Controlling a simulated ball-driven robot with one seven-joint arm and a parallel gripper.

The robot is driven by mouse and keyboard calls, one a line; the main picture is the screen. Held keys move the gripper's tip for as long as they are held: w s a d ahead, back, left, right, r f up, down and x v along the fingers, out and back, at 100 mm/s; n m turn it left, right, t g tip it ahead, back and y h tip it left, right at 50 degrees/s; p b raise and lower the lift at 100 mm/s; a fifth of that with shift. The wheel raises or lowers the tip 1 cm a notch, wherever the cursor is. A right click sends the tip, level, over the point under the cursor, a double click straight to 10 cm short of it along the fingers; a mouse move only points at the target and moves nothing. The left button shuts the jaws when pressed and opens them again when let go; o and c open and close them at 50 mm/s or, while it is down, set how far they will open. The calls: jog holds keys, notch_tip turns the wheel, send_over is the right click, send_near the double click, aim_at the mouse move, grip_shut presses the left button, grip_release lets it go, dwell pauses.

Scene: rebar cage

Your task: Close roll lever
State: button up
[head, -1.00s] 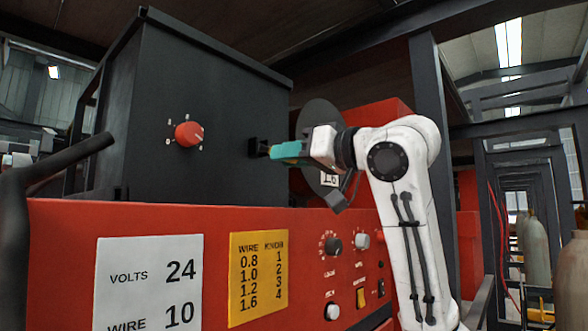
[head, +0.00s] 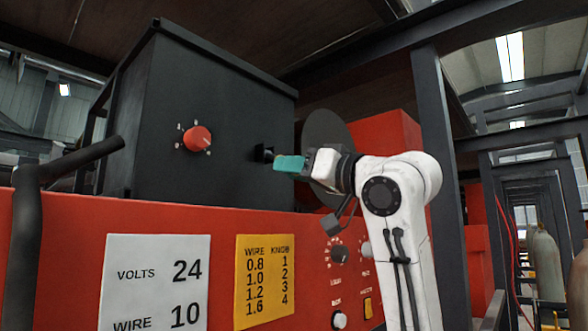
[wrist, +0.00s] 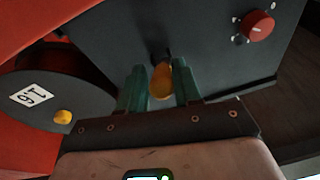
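The roll lever shows as a yellow-orange grip (wrist: 161,82) on the front face of the black box, in the wrist view. My gripper (wrist: 160,88) has teal fingers drawn close together, one on each side of this grip, and looks shut on it. In the head view my gripper (head: 274,159) reaches left to a small black bracket (head: 263,153) on the box face. The lever's grip is hidden there behind the fingers.
The black box (head: 215,115) carries a red knob (head: 197,139) left of my gripper. A dark wire roll (wrist: 50,85) with a 16 label stands beside it. Below is a red panel (head: 60,225) with signs and dials. A dark handle (head: 80,162) stands at left.

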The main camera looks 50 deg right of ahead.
jog(key=shift+o, duration=1.4)
jog(key=a+b+v, duration=0.1)
jog(key=v, duration=0.9)
jog(key=shift+s+d+b, duration=0.4)
jog(key=shift+d, duration=0.1)
jog(key=shift+f, duration=0.1)
